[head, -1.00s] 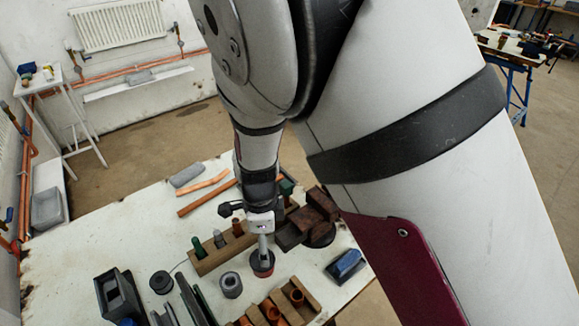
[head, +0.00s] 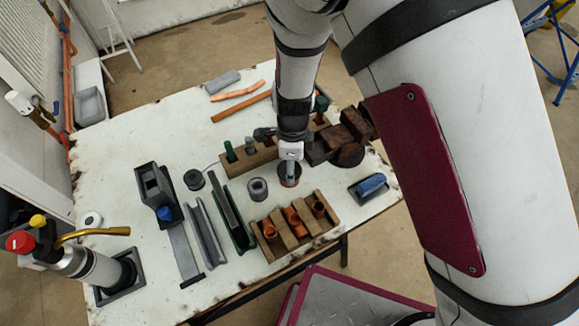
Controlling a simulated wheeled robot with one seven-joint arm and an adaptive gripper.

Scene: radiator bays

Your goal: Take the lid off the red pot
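The small red pot (head: 289,183) stands on the white worktable (head: 140,118), right of a grey ring-shaped part. Its top looks dark, and red shows on its side. My gripper (head: 290,169) points straight down over the pot, with its fingertips at the pot's top. The fingers look close together, but the view is too small to show whether they grip the lid. The lid cannot be told apart from the pot's dark top, which the fingers partly hide.
A wooden block with copper fittings (head: 295,225) stands in front of the pot. A grey ring (head: 257,189) is at its left, a blue item in a tray (head: 370,186) at its right. The table's left back is clear.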

